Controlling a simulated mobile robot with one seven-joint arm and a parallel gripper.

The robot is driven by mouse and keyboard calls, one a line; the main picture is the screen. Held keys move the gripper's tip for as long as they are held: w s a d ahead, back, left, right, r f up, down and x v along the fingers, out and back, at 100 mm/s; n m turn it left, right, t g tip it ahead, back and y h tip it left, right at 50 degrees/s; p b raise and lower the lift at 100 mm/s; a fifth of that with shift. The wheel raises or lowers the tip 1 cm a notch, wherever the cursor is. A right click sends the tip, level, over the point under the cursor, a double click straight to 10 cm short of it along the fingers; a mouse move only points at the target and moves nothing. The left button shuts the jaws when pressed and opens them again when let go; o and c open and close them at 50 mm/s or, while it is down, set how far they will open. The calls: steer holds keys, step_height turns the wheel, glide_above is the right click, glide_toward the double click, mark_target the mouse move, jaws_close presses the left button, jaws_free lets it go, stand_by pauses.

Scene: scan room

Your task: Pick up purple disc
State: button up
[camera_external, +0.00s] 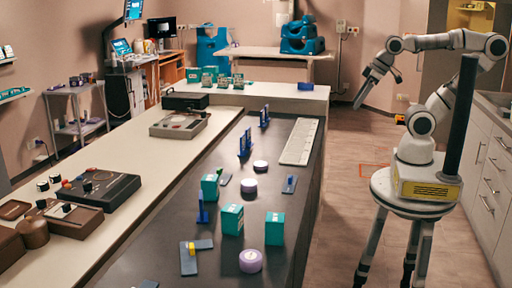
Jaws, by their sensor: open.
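Three purple discs with pale tops stand in a rough line on the dark counter: a near disc (250,261), a middle disc (249,186) and a far disc (260,166). I cannot tell which one the task means. My gripper (377,93) is at the end of my raised arm on the right, pointing down and left. It is open and empty, well above the floor and apart from the discs, to the right of the counter.
Teal boxes (232,220), blue upright holders (245,143) and flat blue pieces (290,184) stand around the discs. A white perforated strip (300,142) lies along the counter's right edge. Control consoles (98,188) sit on the pale counter at left. Floor (345,200) between counter and my base is clear.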

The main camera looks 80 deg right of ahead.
steer(key=w+f+m+g+y+b, duration=0.25)
steer(key=w+f+m, duration=0.3)
steer(key=w, duration=0.45)
steer(key=w+f+m+g+y+b, duration=0.2)
steer(key=w+f+m+y+b, duration=0.25)
steer(key=w, duration=0.55)
steer(key=w+d+f+m+y, duration=0.2)
steer(key=w+d+f+m, duration=0.1)
steer(key=w+f, duration=0.1)
steer(key=w+d+f+m+t+y+b, duration=0.1)
steer(key=w+d+f+m+y, duration=0.1)
steer(key=f, duration=0.5)
steer(key=w+d+f+m+t+y+b, duration=0.1)
steer(key=w+d+f+m, duration=0.4)
steer(key=w+f+m, duration=0.1)
steer(key=shift+w+t+y, duration=0.25)
steer(key=shift+w+y, duration=0.15)
steer(key=shift+w, duration=0.2)
steer(key=shift+w+f, duration=0.1)
steer(key=shift+f, duration=0.05)
steer(key=b, duration=0.2)
glide_toward(252, 180)
steer(key=x, duration=0.5)
steer(key=shift+w+f, duration=0.1)
steer(key=shift+f, duration=0.05)
steer(key=b+x, duration=0.1)
steer(key=x, duration=0.4)
steer(key=shift+a+f, duration=0.1)
steer(key=shift+a, duration=0.05)
steer(key=c, duration=1.3)
